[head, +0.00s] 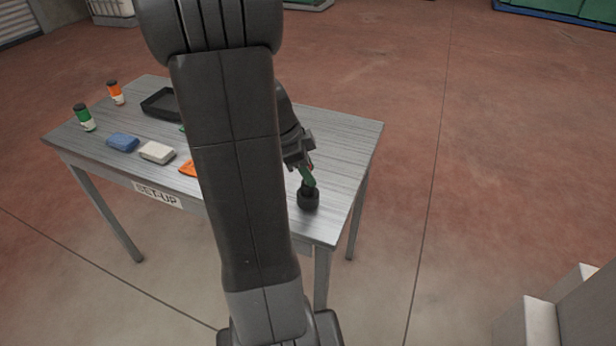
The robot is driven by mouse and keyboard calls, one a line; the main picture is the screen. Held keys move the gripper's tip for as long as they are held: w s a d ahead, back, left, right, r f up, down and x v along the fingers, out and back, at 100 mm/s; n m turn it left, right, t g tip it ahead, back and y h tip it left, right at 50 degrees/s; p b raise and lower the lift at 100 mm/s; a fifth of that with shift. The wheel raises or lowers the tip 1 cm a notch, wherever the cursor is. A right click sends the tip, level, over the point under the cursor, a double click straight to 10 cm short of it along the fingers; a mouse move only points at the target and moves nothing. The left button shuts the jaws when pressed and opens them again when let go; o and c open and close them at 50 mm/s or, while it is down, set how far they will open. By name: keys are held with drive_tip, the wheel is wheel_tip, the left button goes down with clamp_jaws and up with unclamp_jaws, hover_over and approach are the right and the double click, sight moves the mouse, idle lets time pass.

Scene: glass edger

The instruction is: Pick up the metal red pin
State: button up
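My gripper (306,172) is over the right part of the table, pointing down just above a short black cylindrical holder (308,200). A small red bit (310,167) and a green piece show at the fingers. They are too small to tell whether the red bit is the metal red pin, or whether the fingers are closed on it. The lower end of the green piece meets or overlaps the top of the black holder in the picture. My arm hides the middle of the table.
On the metal table (345,140) are a green bottle (85,120), an orange bottle (116,93), a black tray (158,105), a blue block (122,142), a whitish block (156,152) and a partly hidden orange item (188,169). The table's right end is clear.

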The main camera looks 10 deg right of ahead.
clamp_jaws()
drive_tip(key=shift+r, duration=0.15)
